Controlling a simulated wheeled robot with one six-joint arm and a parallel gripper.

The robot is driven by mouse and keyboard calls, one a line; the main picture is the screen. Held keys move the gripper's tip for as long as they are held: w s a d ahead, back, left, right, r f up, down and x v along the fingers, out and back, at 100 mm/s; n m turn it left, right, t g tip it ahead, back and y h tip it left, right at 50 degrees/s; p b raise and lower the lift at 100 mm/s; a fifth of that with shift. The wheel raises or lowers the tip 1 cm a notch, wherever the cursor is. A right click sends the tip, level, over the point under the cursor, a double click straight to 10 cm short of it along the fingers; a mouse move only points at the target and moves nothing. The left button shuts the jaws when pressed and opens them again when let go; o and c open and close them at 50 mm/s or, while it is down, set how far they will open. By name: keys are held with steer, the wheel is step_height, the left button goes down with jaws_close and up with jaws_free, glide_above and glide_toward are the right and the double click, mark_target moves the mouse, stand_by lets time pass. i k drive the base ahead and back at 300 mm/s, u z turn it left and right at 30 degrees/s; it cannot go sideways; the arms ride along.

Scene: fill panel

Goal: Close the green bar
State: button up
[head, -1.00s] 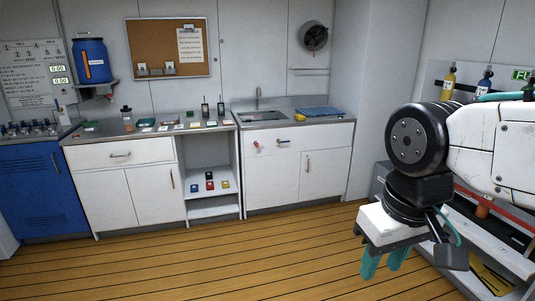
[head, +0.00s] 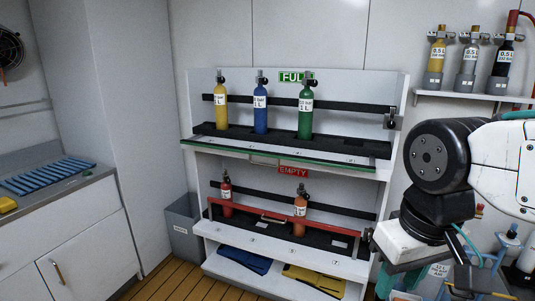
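The green bar (head: 280,160) runs along the front edge of the upper shelf of a white rack, under the FULL sign. It lies low, at the shelf edge, below the bottle bases. Yellow (head: 221,106), blue (head: 261,106) and green (head: 305,108) bottles stand upright on that shelf behind it. My gripper (head: 402,282) is at the lower right, nearer to me than the rack and apart from the bar.
A red bar (head: 290,219) stands raised across the lower shelf, marked EMPTY, in front of two bottles. A grey bin (head: 184,228) stands left of the rack. A counter (head: 75,215) is at the left. More bottles (head: 473,58) sit on a wall shelf at the right.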

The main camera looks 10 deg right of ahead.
mark_target(372, 168)
steer(key=z, duration=0.1)
steer(key=i, duration=0.25)
steer(key=z, duration=0.45)
steer(key=k, duration=1)
steer(key=z, duration=1.05)
steer(key=i, duration=1)
steer(key=u, duration=1.25)
steer(key=i, duration=0.85)
steer(key=u, duration=0.95)
